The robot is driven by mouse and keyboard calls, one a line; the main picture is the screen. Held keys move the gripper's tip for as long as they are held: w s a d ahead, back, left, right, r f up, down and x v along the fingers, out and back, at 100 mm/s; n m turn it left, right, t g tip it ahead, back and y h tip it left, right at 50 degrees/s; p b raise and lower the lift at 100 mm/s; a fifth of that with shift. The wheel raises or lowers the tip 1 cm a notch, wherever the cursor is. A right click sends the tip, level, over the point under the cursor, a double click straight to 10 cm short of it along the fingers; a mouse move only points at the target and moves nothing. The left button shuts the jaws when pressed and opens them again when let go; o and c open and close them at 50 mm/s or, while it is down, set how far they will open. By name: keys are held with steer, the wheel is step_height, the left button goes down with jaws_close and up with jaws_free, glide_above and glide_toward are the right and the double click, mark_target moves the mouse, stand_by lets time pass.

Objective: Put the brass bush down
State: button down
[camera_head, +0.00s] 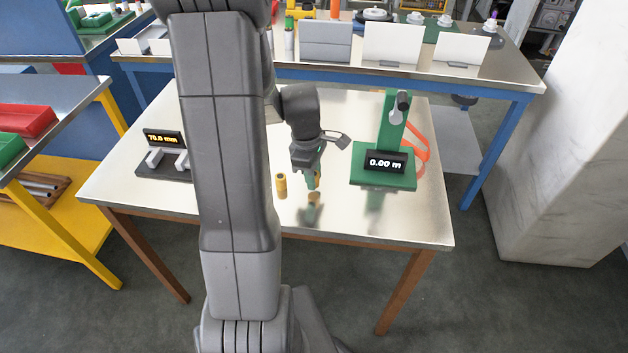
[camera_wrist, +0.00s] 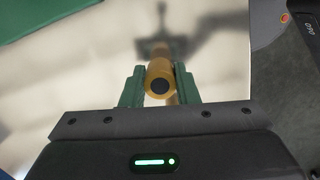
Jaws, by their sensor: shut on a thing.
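My gripper (camera_head: 313,184) is low over the steel table (camera_head: 240,215), its green fingers pointing down. In the wrist view, my gripper (camera_wrist: 159,88) is shut on the brass bush (camera_wrist: 159,78), a short yellow-brass cylinder with a dark hole in its near end. In the head view only a sliver of the held bush (camera_head: 318,179) shows beside the fingers. Whether its lower end touches the table cannot be told. A second brass cylinder (camera_head: 280,185) stands upright on the table, just left of my gripper.
A green stand (camera_head: 385,180) reading 0.00 m is right of my gripper, with an orange piece (camera_head: 417,140) behind it. A dark gauge (camera_head: 163,139) reading 70.0 mm is at the left. The table's front is clear. Another bench (camera_head: 420,81) stands behind.

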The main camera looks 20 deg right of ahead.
steer(key=shift+f, duration=1)
steer(key=shift+f, duration=0.15)
steer(key=c, duration=1.1)
jaws_free()
steer(key=r, duration=0.8)
steer(key=w+a+r, duration=0.1)
steer(key=r, duration=0.3)
steer(key=shift+r, duration=0.1)
